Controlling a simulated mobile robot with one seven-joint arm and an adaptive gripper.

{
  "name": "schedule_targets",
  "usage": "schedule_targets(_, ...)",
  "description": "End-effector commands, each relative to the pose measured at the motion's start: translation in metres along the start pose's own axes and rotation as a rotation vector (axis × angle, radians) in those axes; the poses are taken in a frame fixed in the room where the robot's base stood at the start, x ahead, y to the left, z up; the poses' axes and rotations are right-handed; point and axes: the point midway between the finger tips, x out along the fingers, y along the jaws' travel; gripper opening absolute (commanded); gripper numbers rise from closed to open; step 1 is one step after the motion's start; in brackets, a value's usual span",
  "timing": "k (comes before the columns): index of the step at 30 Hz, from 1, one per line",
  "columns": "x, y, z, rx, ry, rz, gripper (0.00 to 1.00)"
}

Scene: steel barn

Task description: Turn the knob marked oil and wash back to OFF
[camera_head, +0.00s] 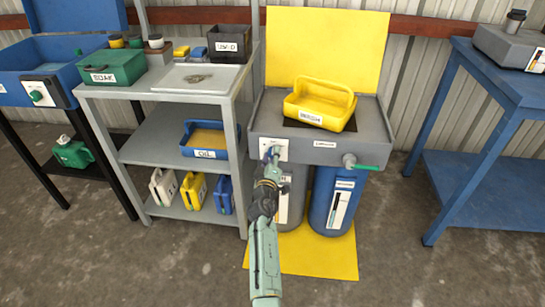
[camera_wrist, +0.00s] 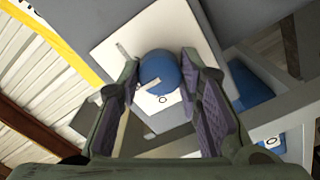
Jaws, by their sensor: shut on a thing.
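A blue round knob (camera_wrist: 158,70) with a pale pointer line sits on a white plate (camera_wrist: 112,45) in the wrist view. The pointer slants to the lower left there. A mark like an O shows just below the knob; other markings are too small or hidden to read. The plate is on the front of the grey wash station (camera_head: 350,150), at its left end. My gripper (camera_wrist: 160,85) has one finger on each side of the knob and is shut on it. In the head view my gripper (camera_head: 272,156) covers most of the knob.
Blue and grey drums stand below. A grey shelf (camera_head: 165,150) with an OIL tray (camera_head: 207,152) is close on the left. A blue table (camera_head: 490,110) is at the right.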

Motion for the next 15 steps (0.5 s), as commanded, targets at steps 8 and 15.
schedule_targets(8, -0.0003, -0.0009, 0.0000, 0.001, 0.000, -0.001, 0.36)
schedule_targets(15, -0.0001, -0.0004, 0.0000, 0.002, 0.000, -0.001, 0.52)
